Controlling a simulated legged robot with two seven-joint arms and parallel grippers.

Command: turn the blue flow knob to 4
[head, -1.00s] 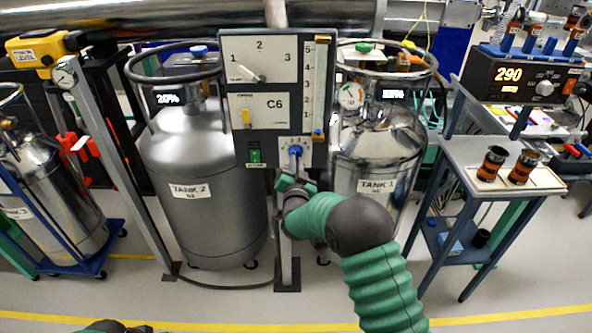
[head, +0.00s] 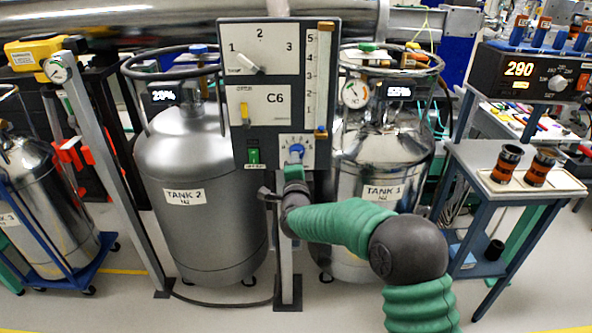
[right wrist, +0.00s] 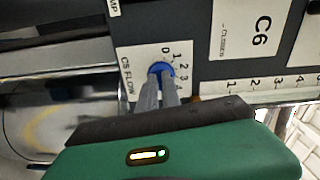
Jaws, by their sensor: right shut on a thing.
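The blue flow knob (head: 296,153) sits on a white dial plate at the lower right of the grey panel (head: 225,110). In the right wrist view the knob (right wrist: 161,69) has a printed scale with digits from 0 up beside it and the label "CS FLOW". My right gripper (head: 295,162) reaches up to it from below. In the right wrist view its two grey fingers (right wrist: 160,82) are closed on the knob from either side. The knob's pointer is hidden or too small to read. My left gripper is not in view.
Tank 2 (head: 200,230) and Tank 1 (head: 385,150) stand behind. A small table (head: 480,183) with two cylinders is right.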

